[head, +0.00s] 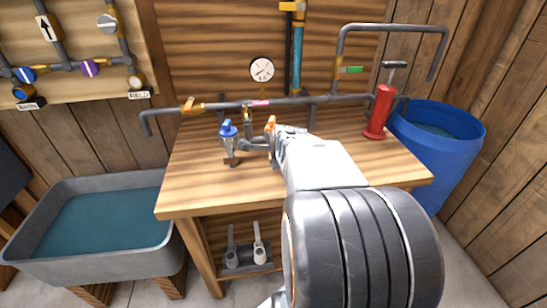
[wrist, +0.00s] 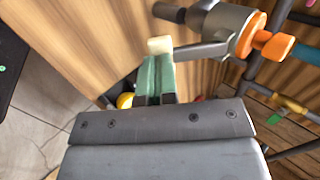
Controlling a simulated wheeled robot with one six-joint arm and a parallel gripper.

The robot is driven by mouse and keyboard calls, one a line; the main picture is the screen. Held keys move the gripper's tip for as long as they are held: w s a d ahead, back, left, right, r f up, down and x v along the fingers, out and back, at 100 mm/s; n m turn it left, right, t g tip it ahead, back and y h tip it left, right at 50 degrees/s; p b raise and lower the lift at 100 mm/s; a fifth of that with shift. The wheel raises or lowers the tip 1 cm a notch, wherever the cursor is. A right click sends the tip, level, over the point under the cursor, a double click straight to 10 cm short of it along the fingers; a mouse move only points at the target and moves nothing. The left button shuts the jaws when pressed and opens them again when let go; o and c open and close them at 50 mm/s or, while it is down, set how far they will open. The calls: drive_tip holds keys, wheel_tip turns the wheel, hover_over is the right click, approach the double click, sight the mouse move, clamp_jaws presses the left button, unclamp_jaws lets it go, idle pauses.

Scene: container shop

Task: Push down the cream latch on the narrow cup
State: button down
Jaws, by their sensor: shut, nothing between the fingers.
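In the wrist view, the cream latch tip (wrist: 160,45) shows as a small pale block right at the ends of my green fingers. A grey bar (wrist: 203,50) runs from beside it toward a silver cup (wrist: 222,22) with an orange knob (wrist: 250,35). My gripper (wrist: 158,62) is shut, with nothing held between the fingers. Its tips overlap the cream block's near edge; I cannot tell whether they touch it. In the head view, my wrist hides the latch and most of my fingers. The orange knob (head: 271,123) shows just left of my wrist.
A blue-knobbed fitting (head: 229,130) stands left of my wrist on the wooden bench (head: 195,185). A pipe with a gauge (head: 262,69) runs behind. A red hand pump (head: 380,110) and a blue barrel (head: 440,150) are at right, a water trough (head: 95,185) at left.

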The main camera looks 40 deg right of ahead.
drive_tip(key=f+t+b, duration=0.1)
drive_tip(key=b, duration=0.3)
drive_tip(key=f+t+h+b, duration=0.1)
drive_tip(key=b, duration=0.3)
drive_tip(key=shift+w+d+f, duration=0.1)
drive_tip(key=shift+w+f, duration=0.2)
drive_tip(key=shift+f, duration=0.1)
drive_tip(key=shift+r+p, duration=0.35)
drive_tip(key=shift+r, duration=0.5)
drive_tip(key=shift+r+p, duration=0.65)
drive_tip(key=shift+p, duration=0.2)
